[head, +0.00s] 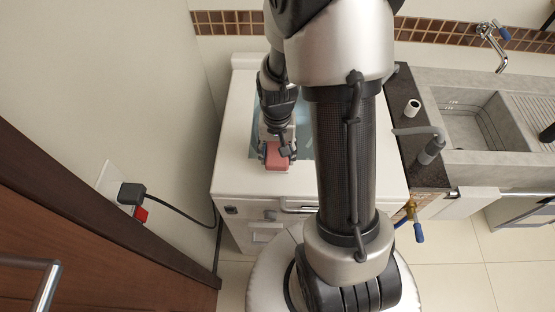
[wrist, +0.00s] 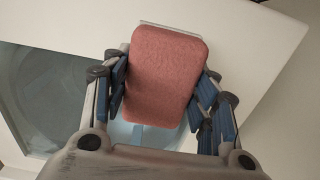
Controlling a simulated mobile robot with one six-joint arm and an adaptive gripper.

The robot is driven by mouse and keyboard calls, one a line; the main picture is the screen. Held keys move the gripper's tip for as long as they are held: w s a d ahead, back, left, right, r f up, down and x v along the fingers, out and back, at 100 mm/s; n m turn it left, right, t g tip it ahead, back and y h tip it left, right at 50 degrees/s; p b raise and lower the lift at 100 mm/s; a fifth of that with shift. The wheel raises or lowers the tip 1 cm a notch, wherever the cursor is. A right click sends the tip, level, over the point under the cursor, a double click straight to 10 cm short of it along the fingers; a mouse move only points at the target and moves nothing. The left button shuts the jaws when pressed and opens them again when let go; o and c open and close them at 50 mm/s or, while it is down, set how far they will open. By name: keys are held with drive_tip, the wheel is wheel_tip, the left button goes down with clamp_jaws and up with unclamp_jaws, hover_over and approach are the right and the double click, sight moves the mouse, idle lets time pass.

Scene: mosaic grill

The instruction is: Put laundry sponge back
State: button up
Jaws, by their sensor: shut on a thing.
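A pink-red laundry sponge (head: 277,155) is between the fingers of my gripper (head: 276,152), over the front part of the white washing machine's top (head: 240,150). In the wrist view the sponge (wrist: 164,78) stands out between the blue-padded fingers of my gripper (wrist: 165,95), which are shut on it from both sides. I cannot tell whether the sponge touches the machine top.
A bluish glass lid panel (wrist: 48,95) is set in the machine top. A dark counter with a white roll (head: 412,107), a grey faucet (head: 430,148) and a stone sink (head: 485,120) lies at the right. A wooden door (head: 90,230) and a wall plug (head: 131,193) are at the left.

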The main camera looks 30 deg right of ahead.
sight(277, 160)
drive_tip(key=shift+f+b, duration=0.4)
drive_tip(key=shift+f, duration=1.35)
drive_tip(key=shift+f, duration=0.2)
drive_tip(key=o, duration=1)
drive_tip(key=shift+r, duration=0.1)
wheel_tip(277, 160, up, 13)
drive_tip(key=p, duration=0.3)
drive_tip(key=shift+a, duration=0.1)
drive_tip(key=s+a+r+n+t, duration=0.1)
drive_tip(key=s+a+r+n, duration=0.1)
drive_tip(key=r, duration=0.4)
drive_tip(key=s+a+r+n+t, duration=0.2)
drive_tip(key=s+a+r, duration=0.3)
drive_tip(key=s+r, duration=0.1)
drive_tip(key=s+a+r+n+t, duration=0.1)
drive_tip(key=s+a+r+n, duration=0.1)
drive_tip(key=s+r, duration=0.3)
drive_tip(key=shift+s+a+r+n+t, duration=0.2)
drive_tip(key=shift+a+r+n+t, duration=0.15)
drive_tip(key=shift+a+r, duration=0.3)
